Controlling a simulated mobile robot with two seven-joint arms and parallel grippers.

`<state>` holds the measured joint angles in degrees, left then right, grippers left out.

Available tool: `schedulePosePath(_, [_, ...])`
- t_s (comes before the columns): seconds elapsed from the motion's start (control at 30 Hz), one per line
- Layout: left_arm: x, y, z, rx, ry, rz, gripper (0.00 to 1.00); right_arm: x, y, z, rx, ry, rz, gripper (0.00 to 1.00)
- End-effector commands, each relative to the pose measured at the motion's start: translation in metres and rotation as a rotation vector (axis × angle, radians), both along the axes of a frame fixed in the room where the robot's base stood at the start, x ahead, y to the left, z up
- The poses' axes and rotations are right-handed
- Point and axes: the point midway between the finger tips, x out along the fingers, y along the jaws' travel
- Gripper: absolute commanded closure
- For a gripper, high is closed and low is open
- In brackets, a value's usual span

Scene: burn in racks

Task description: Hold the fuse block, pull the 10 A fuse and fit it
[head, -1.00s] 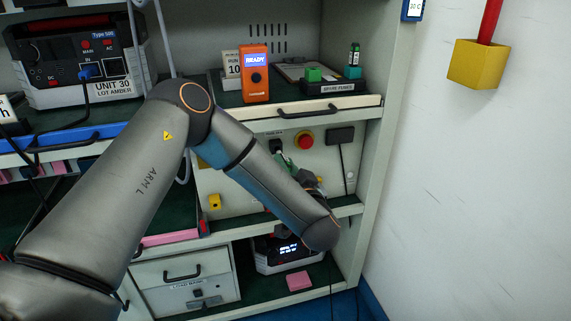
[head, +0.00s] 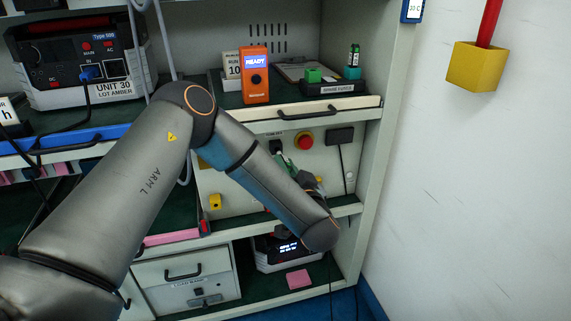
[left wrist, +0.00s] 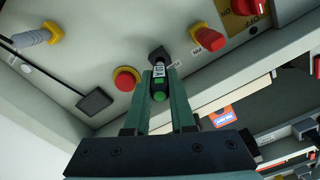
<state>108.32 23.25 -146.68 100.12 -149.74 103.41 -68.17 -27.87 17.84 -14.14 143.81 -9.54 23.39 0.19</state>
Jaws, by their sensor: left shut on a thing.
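My left gripper (left wrist: 161,97) has green fingers, shut on a small fuse (left wrist: 159,84) with a green end and a printed label. The fuse lies lengthwise between the fingers, its far end at a black holder (left wrist: 157,55) on the panel; I cannot tell how deep it sits. In the head view the left gripper (head: 285,160) is partly hidden by my arm, close to the panel's black holder (head: 276,146). The dark spare-fuse block (head: 335,88) stands on the shelf above, with a green piece (head: 313,75) and an upright fuse (head: 354,56) in a teal piece. My right gripper is not in view.
Beside the holder are a red button (head: 304,139) and a black box (head: 340,135) with a cable. An orange meter reading READY (head: 255,75) stands on the shelf. The shelf edge and handle (head: 308,112) overhang the panel. A white wall bounds the right.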

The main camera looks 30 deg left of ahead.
Motion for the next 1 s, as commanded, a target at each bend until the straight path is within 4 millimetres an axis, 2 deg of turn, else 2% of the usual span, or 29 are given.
schedulePosePath(0.13, [0.0000, -0.0001, 0.0011, 0.000, 0.000, 0.000, 1.00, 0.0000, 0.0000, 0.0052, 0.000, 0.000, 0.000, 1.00])
schedulePosePath(1.0, [0.0068, 0.0077, 0.0005, 0.000, 0.000, 0.001, 1.00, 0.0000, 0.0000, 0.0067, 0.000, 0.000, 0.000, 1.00])
